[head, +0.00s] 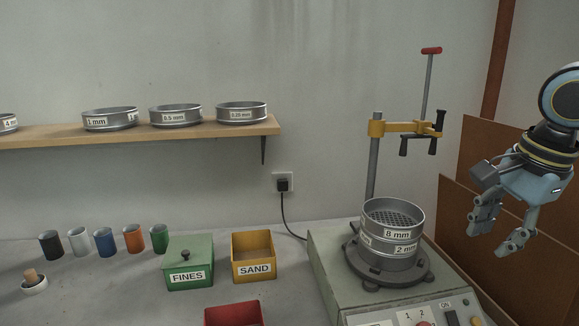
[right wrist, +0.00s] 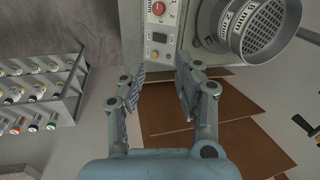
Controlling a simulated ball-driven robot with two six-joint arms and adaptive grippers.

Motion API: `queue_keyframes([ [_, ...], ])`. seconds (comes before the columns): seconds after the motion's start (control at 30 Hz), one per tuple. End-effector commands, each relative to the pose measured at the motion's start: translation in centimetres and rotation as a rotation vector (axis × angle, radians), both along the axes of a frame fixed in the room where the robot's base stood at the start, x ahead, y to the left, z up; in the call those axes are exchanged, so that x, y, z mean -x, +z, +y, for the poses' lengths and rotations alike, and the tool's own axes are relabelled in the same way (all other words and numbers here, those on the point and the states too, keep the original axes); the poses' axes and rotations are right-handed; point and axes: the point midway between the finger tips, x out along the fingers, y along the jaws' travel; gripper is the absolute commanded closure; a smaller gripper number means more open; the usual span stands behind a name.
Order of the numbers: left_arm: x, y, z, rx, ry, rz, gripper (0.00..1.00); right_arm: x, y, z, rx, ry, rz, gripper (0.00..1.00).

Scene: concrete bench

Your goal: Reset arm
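My right gripper (head: 497,230) hangs at the right of the head view, apart from the sieve shaker (head: 330,262). Its two fingers are spread with nothing between them. The right wrist view also shows the open, empty fingers (right wrist: 158,95), with the shaker's control panel (right wrist: 158,45) beyond them. A stack of sieves (head: 393,232) labelled 8 mm and 2 mm sits on the shaker, left of the gripper. The yellow clamp arm (head: 405,128) is on the post above the stack. My left gripper is in neither view.
A shelf (head: 200,132) holds several labelled sieves. On the bench stand several coloured cups (head: 105,241), a green FINES box (head: 189,262), a yellow SAND box (head: 253,257) and a red bin (head: 233,314). Brown boards (head: 455,230) lean behind my right gripper. A rack of bottles (right wrist: 40,92) shows in the wrist view.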

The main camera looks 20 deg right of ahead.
Motion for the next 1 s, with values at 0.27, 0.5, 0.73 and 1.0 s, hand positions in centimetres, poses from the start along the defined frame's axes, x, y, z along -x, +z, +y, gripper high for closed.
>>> queue_keyframes([
  [0.27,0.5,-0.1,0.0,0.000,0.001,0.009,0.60,1.2,-3.0,2.4,0.037,0.212,-0.009,0.67],
  [0.5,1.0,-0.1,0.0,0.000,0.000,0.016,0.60,3.4,-6.6,5.8,0.101,0.515,-0.032,0.67],
  [0.73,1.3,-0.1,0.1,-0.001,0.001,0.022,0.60,7.5,-10.4,10.3,0.221,0.932,-0.067,0.67],
  [1.0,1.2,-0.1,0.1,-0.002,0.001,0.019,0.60,12.5,-12.1,13.4,0.399,1.352,-0.055,0.67],
])
